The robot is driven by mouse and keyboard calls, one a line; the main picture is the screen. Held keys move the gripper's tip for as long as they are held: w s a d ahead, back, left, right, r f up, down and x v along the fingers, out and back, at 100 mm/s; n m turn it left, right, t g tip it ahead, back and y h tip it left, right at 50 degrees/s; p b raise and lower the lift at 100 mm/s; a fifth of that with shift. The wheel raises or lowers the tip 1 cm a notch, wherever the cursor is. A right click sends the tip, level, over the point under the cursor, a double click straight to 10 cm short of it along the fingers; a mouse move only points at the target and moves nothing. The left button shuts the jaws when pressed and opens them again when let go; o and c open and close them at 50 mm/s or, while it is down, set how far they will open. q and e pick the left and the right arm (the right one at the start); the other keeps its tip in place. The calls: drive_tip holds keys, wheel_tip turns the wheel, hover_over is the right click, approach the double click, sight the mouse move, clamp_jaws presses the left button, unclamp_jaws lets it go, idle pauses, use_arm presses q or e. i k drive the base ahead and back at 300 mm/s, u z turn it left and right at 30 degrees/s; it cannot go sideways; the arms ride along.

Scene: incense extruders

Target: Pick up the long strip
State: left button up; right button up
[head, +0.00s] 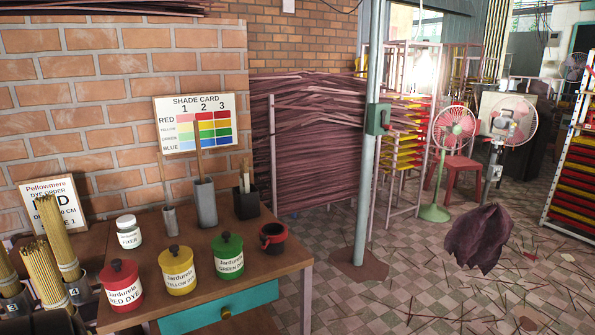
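A long thin brown strip (198,148) stands upright in a tall grey cup (206,204) on the brown wooden table (262,262). Its upper end overlaps the shade card (196,124) behind it. A second thin brown strip (163,182) stands in a smaller grey cup (170,221) to the left. The lower ends of both strips are hidden inside the cups. Neither of my grippers is in view.
Red (121,288), yellow (178,273) and green (228,258) dye jars line the table's front. A dark pot (272,238), black holder (246,203) and white fixer jar (128,234) stand near the cups. Stick bundles (45,275) fill the left. A pole (368,150) rises right of the table.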

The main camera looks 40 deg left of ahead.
sight(244, 159)
drive_tip(key=u, duration=0.05)
drive_tip(key=i, duration=2.1)
drive_tip(key=u, duration=1.05)
drive_tip(key=i, duration=1.4)
drive_tip(key=u, duration=1.25)
